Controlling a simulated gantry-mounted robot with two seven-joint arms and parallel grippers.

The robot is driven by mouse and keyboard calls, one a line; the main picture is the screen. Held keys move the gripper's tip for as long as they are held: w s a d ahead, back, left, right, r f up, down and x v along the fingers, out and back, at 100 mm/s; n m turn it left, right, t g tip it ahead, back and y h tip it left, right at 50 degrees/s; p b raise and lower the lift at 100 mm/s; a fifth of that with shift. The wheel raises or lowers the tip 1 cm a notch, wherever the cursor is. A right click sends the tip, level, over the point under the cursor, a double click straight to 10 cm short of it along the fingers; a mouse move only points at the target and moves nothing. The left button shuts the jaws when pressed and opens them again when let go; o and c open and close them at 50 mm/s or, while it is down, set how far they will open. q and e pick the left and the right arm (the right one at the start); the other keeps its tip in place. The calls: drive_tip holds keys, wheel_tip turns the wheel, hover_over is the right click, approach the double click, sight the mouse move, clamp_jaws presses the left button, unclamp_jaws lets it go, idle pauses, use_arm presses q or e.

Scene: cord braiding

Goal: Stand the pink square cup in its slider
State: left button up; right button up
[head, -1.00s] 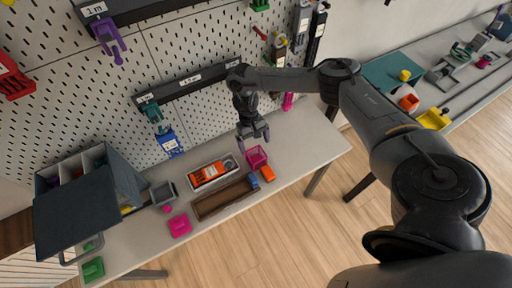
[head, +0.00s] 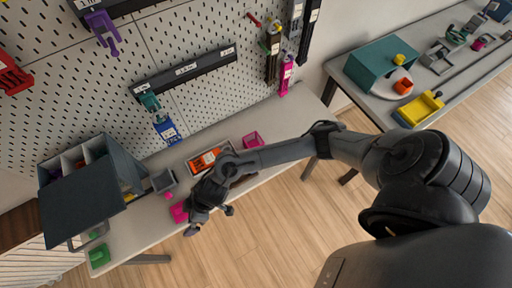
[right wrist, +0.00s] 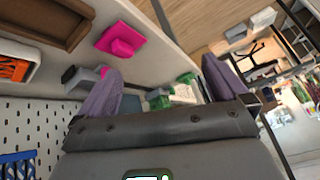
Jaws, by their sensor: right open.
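A pink open square cup (head: 252,139) stands near the back edge of the white table, right of the orange item's tray. A second pink piece (head: 178,212), a square base with a raised part, lies near the table's front edge; it also shows in the right wrist view (right wrist: 121,40). I cannot tell for sure which piece is the slider. My right gripper (head: 211,221) is just right of this second pink piece, by the front edge. Its fingers are spread and nothing is between them in the right wrist view (right wrist: 163,88). My left gripper is not in view.
A white tray with an orange item (head: 207,158) and a brown wooden tray (right wrist: 50,24) lie on the table. A grey cup (head: 164,181) and a dark-lidded box (head: 80,205) stand left. The pegboard (head: 215,95) rises behind. A second table (head: 375,104) stands at right.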

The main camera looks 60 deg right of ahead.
wheel_tip(320, 180, up, 5)
drive_tip(key=s+a+t, duration=0.2)
drive_tip(key=s+d+r+m+g+h, duration=0.1)
drive_tip(key=s+d+m+h, duration=0.1)
drive_tip(key=s+d, duration=0.4)
drive_tip(key=s+d+r+m+g+h, duration=0.1)
drive_tip(key=s+d+r+m+h, duration=0.1)
drive_tip(key=s+d, duration=0.5)
drive_tip(key=d+h, duration=0.1)
drive_tip(key=d, duration=0.5)
drive_tip(key=shift+r+m+g, duration=0.2)
drive_tip(key=shift+m+g, duration=0.1)
drive_tip(key=shift+m, duration=0.1)
drive_tip(key=shift+d, duration=0.1)
